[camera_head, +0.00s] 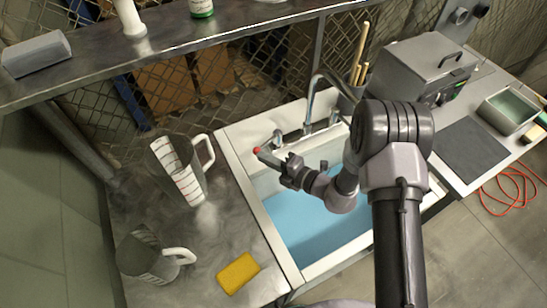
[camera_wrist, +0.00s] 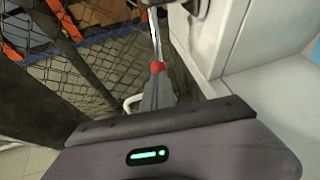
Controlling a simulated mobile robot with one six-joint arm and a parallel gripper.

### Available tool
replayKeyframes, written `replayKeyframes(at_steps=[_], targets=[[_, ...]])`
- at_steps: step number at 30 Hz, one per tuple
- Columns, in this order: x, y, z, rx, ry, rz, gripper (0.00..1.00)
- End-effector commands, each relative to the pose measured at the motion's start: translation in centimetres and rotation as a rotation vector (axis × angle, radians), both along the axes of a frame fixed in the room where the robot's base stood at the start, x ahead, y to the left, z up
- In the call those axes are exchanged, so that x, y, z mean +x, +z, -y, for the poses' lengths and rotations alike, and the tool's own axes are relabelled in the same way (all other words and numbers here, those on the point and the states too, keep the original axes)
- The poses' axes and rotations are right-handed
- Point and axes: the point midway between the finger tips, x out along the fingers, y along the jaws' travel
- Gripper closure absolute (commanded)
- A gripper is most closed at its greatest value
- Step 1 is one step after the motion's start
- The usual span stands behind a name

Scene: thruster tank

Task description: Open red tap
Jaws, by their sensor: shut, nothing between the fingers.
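The red tap (camera_head: 257,150) shows as a small red spot at the left rear of the sink, right at the tip of my gripper (camera_head: 267,156). In the wrist view the red part (camera_wrist: 157,67) lies just beyond the gripper's fingertips (camera_wrist: 157,80), with a chrome rod (camera_wrist: 154,35) running on from it. My gripper is shut with nothing between its fingers. Its tips appear to touch or nearly touch the red part; I cannot tell which. The chrome spout (camera_head: 312,98) arches up behind the sink. Part of the tap is hidden by my gripper.
The sink (camera_head: 300,235) holds blue water. A clear measuring jug (camera_head: 180,170) stands left of the sink, with another jug (camera_head: 150,255) and a yellow sponge (camera_head: 238,272) nearer. A metal shelf (camera_head: 160,45) and mesh fence are behind. A grey metal box (camera_head: 425,65) stands at the right.

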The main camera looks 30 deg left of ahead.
Motion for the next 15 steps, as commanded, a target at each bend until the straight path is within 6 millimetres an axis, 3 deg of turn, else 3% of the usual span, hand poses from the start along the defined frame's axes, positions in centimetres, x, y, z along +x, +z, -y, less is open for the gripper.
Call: replayKeyframes(at_steps=[15], targets=[[-0.2, 0.0, -1.7, 0.000, 0.001, -0.001, 1.00]])
